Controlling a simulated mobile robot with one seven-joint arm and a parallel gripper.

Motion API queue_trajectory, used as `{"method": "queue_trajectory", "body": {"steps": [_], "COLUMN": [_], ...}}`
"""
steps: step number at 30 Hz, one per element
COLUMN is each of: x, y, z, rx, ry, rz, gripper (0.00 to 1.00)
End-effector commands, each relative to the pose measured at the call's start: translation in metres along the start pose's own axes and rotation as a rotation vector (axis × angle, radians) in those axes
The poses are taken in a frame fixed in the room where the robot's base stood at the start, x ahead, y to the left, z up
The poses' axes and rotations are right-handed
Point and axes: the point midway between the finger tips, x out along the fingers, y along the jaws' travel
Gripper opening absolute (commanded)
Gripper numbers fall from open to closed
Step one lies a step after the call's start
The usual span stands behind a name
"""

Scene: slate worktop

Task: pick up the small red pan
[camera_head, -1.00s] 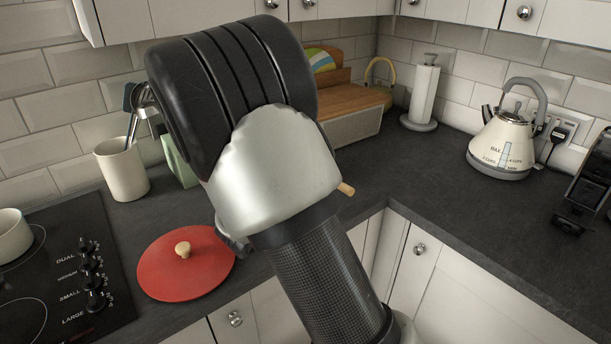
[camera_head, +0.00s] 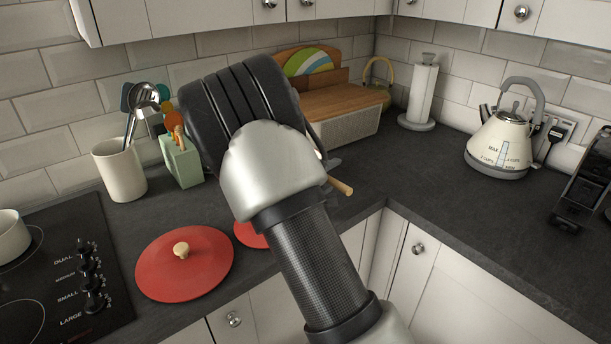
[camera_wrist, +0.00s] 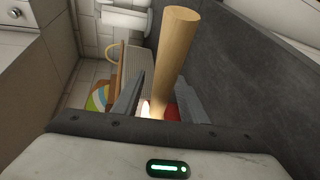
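The small red pan is mostly hidden behind my arm in the camera_head view. I see no clear grip; contact is hard to judge. A red piece (camera_head: 250,235) peeks out below my wrist; whether it is the pan's body I cannot tell.
A large red lid (camera_head: 205,265) lies left of my arm, beside the black hob (camera_head: 50,285). A utensil pot (camera_head: 120,172), a green holder (camera_head: 182,163) and a bread bin (camera_head: 345,122) stand behind. The kettle (camera_head: 497,145) is at right; the worktop between is clear.

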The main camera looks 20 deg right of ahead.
Motion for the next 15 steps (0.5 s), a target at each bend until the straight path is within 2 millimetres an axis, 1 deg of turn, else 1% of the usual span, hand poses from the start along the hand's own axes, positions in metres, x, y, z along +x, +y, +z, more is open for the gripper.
{"method": "queue_trajectory", "body": {"steps": [2,3,8,9,10,15], "x": [-0.0003,-0.0004,-0.0007,-0.0007,-0.0007,-0.0007], "y": [0.0,0.0,0.0,0.0,0.0,0.0014], "z": [-0.0002,-0.0002,-0.0003,-0.0004,-0.0003,-0.0005], "rx": [0.0,0.0,0.0,0.0,0.0,0.002], "ry": [0.0,0.001,0.001,0.001,0.001,0.001], "rz": [0.0,0.0,0.0,0.0,0.0,0.002], "gripper": [0.39,0.35,0.08,0.02,0.0,0.0]}}
